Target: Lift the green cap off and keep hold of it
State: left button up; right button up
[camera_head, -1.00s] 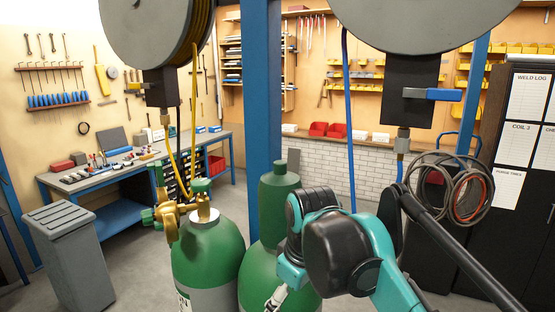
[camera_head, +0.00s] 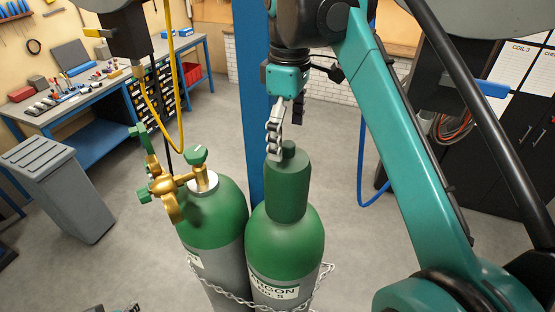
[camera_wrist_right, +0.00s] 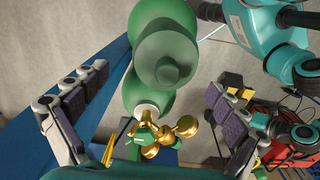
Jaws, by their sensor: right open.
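The green cap (camera_head: 286,192) is a tall cylinder with a small knob on top. It sits upright on the green and grey argon cylinder (camera_head: 300,243). My right gripper (camera_head: 284,134) hangs over the cap, one silver finger showing near the knob. In the right wrist view the cap (camera_wrist_right: 165,58) lies between the two spread, padded fingers of my right gripper (camera_wrist_right: 156,84), with gaps on both sides. I see no contact. Dark fragments at the bottom left edge of the head view may be my left gripper, but too little shows.
A second green cylinder (camera_head: 215,212) with a brass regulator (camera_head: 172,184) stands close on the left. A chain (camera_head: 240,300) runs around both cylinders. A blue post (camera_head: 250,110) rises just behind. A grey bin (camera_head: 65,187) and a workbench (camera_head: 75,108) are at left. Open floor lies right.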

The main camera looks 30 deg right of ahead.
aim_at(288, 164)
jog(key=shift+s+f, duration=0.4)
jog(key=shift+s, duration=0.2)
jog(key=shift+s+f, duration=0.4)
jog(key=shift+s, duration=0.2)
jog(key=f, duration=0.1)
jog(key=w+f, duration=0.2)
jog(key=f, duration=0.1)
jog(key=shift+w+a, duration=0.1)
jog(key=shift+a, duration=0.05)
jog(key=shift+f+p, duration=0.3)
jog(key=shift+f, duration=0.05)
jog(key=shift+s, duration=0.6)
jog(key=shift+c, duration=0.2)
jog(key=shift+w, duration=0.2)
jog(key=c, duration=1)
jog(key=shift+s+a, duration=0.1)
jog(key=shift+s, duration=0.05)
jog(key=shift+c, duration=0.8)
pick_arm(q)
jog(key=shift+s+r, duration=0.35)
jog(key=shift+s, duration=0.25)
jog(key=shift+d, duration=0.1)
pick_arm(e)
jog(key=shift+o, duration=0.3)
